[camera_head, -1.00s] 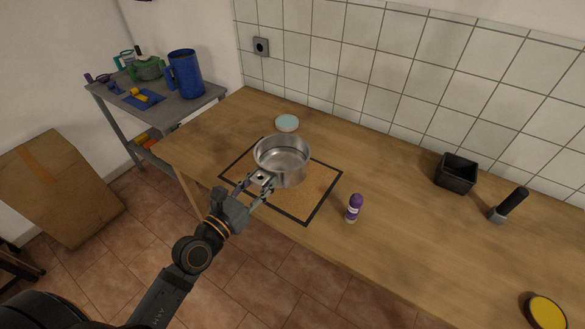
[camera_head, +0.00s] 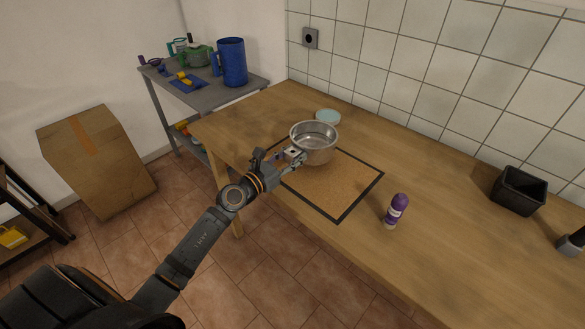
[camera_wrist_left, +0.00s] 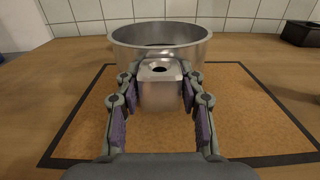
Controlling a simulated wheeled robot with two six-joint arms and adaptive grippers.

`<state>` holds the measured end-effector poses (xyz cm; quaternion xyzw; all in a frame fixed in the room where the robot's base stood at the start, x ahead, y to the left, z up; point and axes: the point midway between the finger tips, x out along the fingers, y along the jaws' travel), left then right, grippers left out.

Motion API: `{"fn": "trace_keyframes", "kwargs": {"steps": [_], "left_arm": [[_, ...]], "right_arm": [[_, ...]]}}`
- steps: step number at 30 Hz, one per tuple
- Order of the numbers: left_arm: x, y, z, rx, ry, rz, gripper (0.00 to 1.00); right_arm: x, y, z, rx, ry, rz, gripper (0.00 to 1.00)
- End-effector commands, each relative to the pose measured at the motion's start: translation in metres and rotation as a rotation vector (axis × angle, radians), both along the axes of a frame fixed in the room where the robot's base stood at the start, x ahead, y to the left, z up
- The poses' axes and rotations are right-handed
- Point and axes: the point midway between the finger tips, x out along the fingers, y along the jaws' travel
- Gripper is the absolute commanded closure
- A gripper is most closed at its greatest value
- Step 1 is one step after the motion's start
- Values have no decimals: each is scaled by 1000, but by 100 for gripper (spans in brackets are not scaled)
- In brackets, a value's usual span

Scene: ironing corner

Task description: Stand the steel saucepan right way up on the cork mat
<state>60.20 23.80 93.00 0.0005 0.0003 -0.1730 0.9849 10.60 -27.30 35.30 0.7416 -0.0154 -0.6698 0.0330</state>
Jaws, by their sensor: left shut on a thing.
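The steel saucepan (camera_head: 314,143) is right way up, its open rim facing upward, over the back left part of the cork mat (camera_head: 335,192). The mat is tan with a black border and lies on the wooden worktop. My left gripper (camera_head: 293,157) is shut on the saucepan's handle, which points toward it. In the left wrist view the saucepan (camera_wrist_left: 160,40) looks level and overlaps the mat's far edge, with the handle between the fingers (camera_wrist_left: 160,92). I cannot tell whether its base touches the mat.
A pale blue round thing (camera_head: 327,116) lies behind the saucepan. A black bin (camera_head: 518,191) stands farther right. A grey side table with a blue jug (camera_head: 231,62) is at the left. Worktop between bottle and bin is clear.

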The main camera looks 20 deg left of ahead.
Motion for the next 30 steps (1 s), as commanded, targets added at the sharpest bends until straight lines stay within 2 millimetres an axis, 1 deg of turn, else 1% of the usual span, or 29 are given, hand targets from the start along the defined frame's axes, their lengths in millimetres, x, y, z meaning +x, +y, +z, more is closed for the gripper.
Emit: {"fn": "trace_keyframes", "kwargs": {"steps": [1, 4, 12, 16, 17, 21, 30], "left_arm": [[0, 0, -18, -4, 0, 0, 100], [0, -1, -30, -2, 0, 0, 100], [-1, -1, -30, -1, -1, 0, 100], [-1, -1, -34, -1, -1, 0, 100], [-1, 0, -33, -1, 1, 0, 57], [-1, 0, -34, 0, 2, 0, 39], [-1, 0, -32, 0, 2, 0, 39]], "right_arm": [[0, 0, -15, 0, 1, 0, 60], [0, -1, -23, -1, 1, 0, 60], [0, -5, -21, -6, 1, 2, 60], [0, -8, -25, -9, 1, 3, 60], [0, -8, -23, -9, 1, 3, 60], [0, -8, -23, -10, 1, 3, 60], [0, -8, -21, -10, 1, 3, 60]]}}
